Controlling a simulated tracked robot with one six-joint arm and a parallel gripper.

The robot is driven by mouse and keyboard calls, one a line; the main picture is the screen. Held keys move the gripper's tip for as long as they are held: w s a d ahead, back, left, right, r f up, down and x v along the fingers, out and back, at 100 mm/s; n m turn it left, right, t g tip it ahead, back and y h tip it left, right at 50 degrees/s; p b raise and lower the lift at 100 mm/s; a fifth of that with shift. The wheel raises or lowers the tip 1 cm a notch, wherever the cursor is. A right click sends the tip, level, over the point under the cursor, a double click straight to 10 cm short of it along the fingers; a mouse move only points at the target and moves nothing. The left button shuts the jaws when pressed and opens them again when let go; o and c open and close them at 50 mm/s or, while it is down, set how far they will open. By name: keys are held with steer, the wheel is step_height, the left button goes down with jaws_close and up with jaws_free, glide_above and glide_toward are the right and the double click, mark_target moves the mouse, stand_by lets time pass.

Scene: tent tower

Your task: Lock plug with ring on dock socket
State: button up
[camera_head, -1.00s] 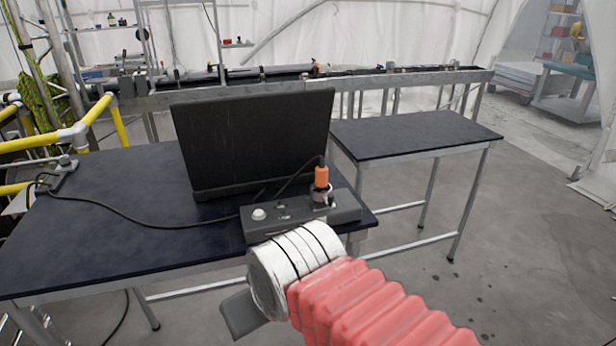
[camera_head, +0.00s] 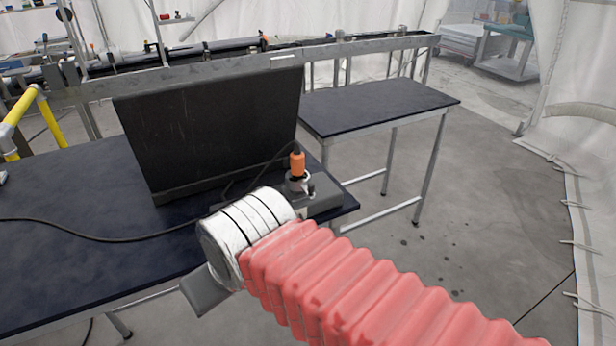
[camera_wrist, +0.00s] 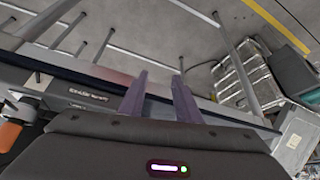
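The orange plug (camera_head: 298,165) stands upright at the dock (camera_head: 327,192) near the table's right corner, with a black cable at its top. A grey-white ring or collar (camera_head: 300,183) shows at its base; whether it is locked cannot be told. In the wrist view the orange plug (camera_wrist: 10,134) is at the left edge, cut off, beside part of the dock (camera_wrist: 75,92). My gripper (camera_wrist: 160,74) is open and empty, its two fingers apart and to the right of the dock in that view. In the head view my arm hides the dock's left part and the fingers.
A large dark screen-like panel (camera_head: 215,130) stands on the dark table (camera_head: 60,245) behind the dock. A black cable (camera_head: 90,235) runs left over the table. A second, empty table (camera_head: 380,105) is at the right. In the wrist view a silvery box (camera_wrist: 243,75) lies beyond the table edge.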

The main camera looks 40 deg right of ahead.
steer(key=w+d+r+m+g+h, duration=0.1)
steer(key=w+d+r+m, duration=0.15)
steer(key=d+r, duration=0.3)
steer(key=w+d+r+m+g, duration=0.2)
steer(key=d+r+m, duration=0.1)
steer(key=d+r, duration=0.3)
step_height(320, 180, up, 11)
steer(key=m+g+y, duration=0.1)
steer(key=m+g, duration=0.2)
steer(key=m, duration=0.4)
glide_above(311, 184)
steer(key=shift+f, duration=0.1)
step_height(311, 184, down, 14)
steer(key=shift+r, duration=0.1)
steer(key=shift+c, duration=0.5)
jaws_close()
